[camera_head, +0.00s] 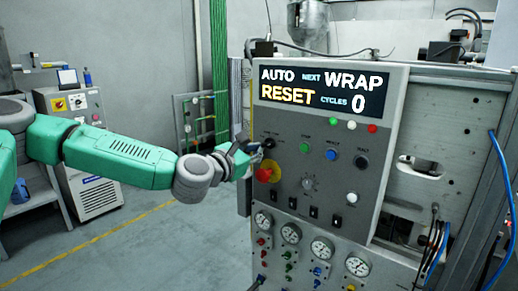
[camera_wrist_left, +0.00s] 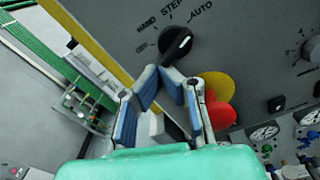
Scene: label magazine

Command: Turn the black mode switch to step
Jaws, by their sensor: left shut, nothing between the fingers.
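The black mode switch (camera_wrist_left: 175,45) is on the grey panel in the left wrist view, with HAND, STEP and AUTO printed around it. Its white mark points up and right, towards AUTO. In the head view the switch (camera_head: 269,142) is small, at the panel's upper left. The display (camera_head: 322,92) reads AUTO, RESET, NEXT WRAP and CYCLES 0. My left gripper (camera_wrist_left: 161,78) is shut and empty, its fingertips just below the switch in the wrist view; whether they touch it cannot be told. In the head view the left gripper (camera_head: 254,153) is at the panel's left edge. My right gripper is not seen.
A red stop button on a yellow base (camera_wrist_left: 220,108) sits close right of my left fingers; it also shows in the head view (camera_head: 265,174). Green, blue and black buttons, a grey dial (camera_head: 308,183) and gauges (camera_head: 290,233) fill the panel. Open floor lies left of the machine.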

